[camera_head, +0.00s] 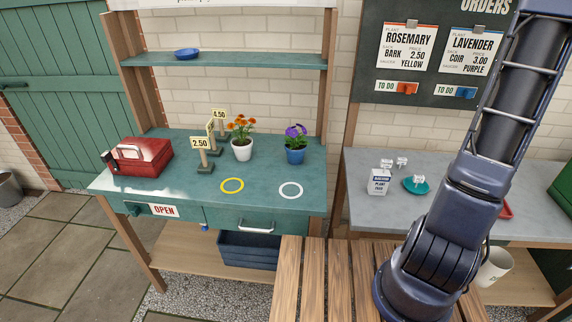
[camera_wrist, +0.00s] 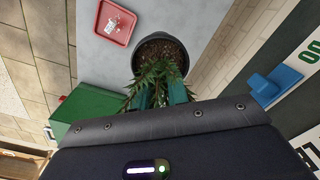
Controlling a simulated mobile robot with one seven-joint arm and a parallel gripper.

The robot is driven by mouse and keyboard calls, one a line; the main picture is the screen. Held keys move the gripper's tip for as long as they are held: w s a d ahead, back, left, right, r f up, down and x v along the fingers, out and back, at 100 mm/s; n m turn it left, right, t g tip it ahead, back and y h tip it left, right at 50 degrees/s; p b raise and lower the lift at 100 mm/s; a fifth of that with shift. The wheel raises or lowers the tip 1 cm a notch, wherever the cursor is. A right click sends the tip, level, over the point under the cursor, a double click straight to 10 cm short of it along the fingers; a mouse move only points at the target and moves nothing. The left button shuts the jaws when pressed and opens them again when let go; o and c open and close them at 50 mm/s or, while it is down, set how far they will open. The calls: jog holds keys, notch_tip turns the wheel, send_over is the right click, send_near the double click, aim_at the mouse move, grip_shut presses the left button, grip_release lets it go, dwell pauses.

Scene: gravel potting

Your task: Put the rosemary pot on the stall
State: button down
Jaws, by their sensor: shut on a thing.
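The rosemary pot (camera_wrist: 181,50) is a dark round pot with dark soil, at the top centre of the wrist view. Its green sprigs (camera_wrist: 150,78) hang toward my gripper. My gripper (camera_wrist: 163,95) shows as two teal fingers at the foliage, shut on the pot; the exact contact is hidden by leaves. In the head view my arm crosses the right side and the gripper is out of frame. The stall (camera_head: 170,193) is a green table with a yellow ring (camera_head: 232,186) and a white ring (camera_head: 290,190) on its top, both empty.
On the stall stand an orange-flowered pot (camera_head: 242,150), a purple-flowered pot (camera_head: 295,156), price signs (camera_head: 201,143) and a red box (camera_head: 140,157). A grey bench (camera_head: 368,212) holds a teal saucer (camera_head: 417,187). A red tray (camera_wrist: 115,23) shows in the wrist view.

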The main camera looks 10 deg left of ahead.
jog(key=shift+s+d+r+n, duration=0.15)
jog(key=shift+s+d, duration=0.15)
jog(key=shift+d, duration=0.15)
jog(key=shift+s+d+r+n, duration=0.15)
jog(key=shift+s+d, duration=0.15)
jog(key=shift+d, duration=0.15)
jog(key=shift+r, duration=0.25)
jog(key=w+a+m, duration=0.1)
jog(key=w+a, duration=0.3)
jog(key=a, duration=0.6)
jog(key=w+a, duration=0.4)
jog(key=a, duration=0.7)
jog(key=a+m, duration=0.2)
jog(key=a, duration=2.2)
jog(key=s+a+m, duration=0.2)
jog(key=s+a, duration=0.5)
jog(key=a, duration=0.5)
jog(key=s+a+m, duration=0.1)
jog(key=s+a, duration=0.6)
jog(key=a, duration=0.5)
jog(key=s+a+m, duration=0.2)
jog(key=s+a, duration=0.5)
jog(key=a, duration=0.5)
notch_tip(320, 180, down, 19)
jog(key=shift+w+a+f, duration=0.15)
jog(key=shift+f, duration=0.05)
